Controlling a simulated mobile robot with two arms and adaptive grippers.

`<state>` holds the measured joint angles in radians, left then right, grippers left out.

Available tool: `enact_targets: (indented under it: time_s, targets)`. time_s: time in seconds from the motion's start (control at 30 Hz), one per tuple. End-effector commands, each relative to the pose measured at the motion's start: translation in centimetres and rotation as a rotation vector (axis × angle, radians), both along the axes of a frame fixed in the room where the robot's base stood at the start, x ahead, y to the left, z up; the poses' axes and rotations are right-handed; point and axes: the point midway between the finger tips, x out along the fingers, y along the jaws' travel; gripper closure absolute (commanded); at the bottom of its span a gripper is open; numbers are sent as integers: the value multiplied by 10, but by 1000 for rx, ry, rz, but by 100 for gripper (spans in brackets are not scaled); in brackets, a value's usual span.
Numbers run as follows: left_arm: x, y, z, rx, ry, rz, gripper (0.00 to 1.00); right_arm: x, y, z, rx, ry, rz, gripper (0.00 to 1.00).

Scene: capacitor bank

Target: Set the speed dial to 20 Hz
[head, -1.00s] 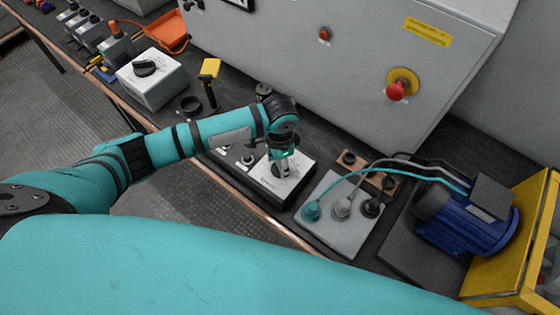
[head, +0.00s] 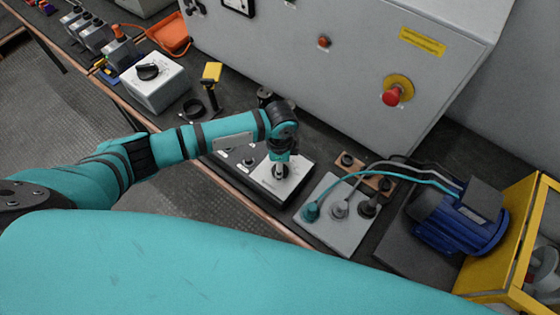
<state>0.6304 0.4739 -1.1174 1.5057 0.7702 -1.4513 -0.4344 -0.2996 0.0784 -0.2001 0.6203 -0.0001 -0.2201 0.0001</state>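The speed dial (head: 279,172) is a dark knob on a white-topped control box (head: 295,187) at the bench's front edge. My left gripper (head: 281,165) points down right at the dial, below the teal wrist. The gripper and wrist hide much of the dial, so its pointer and scale marks cannot be read. The fingers are too small and dark to tell whether they are closed on the knob. My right gripper is not in view.
A grey socket plate (head: 335,222) with several plugs and cables stands just right of the box. A blue motor (head: 462,220) is farther right. A grey cabinet with a red emergency button (head: 393,95) stands behind. A white box with a black knob (head: 152,85) is at left.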

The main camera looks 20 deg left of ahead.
Motion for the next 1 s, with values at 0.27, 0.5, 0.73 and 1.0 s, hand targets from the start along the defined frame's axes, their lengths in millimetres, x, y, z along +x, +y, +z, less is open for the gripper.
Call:
enact_targets:
  time_s: [0.27, 0.5, 0.73, 1.0]
  targets:
    - [0, 0, 2, 0, 0, -212, 82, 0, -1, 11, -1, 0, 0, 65]
    - [0, -1, 1, -1, -1, -332, 82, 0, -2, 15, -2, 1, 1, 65]
    - [1, -1, 1, -2, -1, -383, 82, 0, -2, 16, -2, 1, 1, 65]
    - [1, -1, 1, -2, -1, -392, 82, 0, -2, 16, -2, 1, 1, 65]
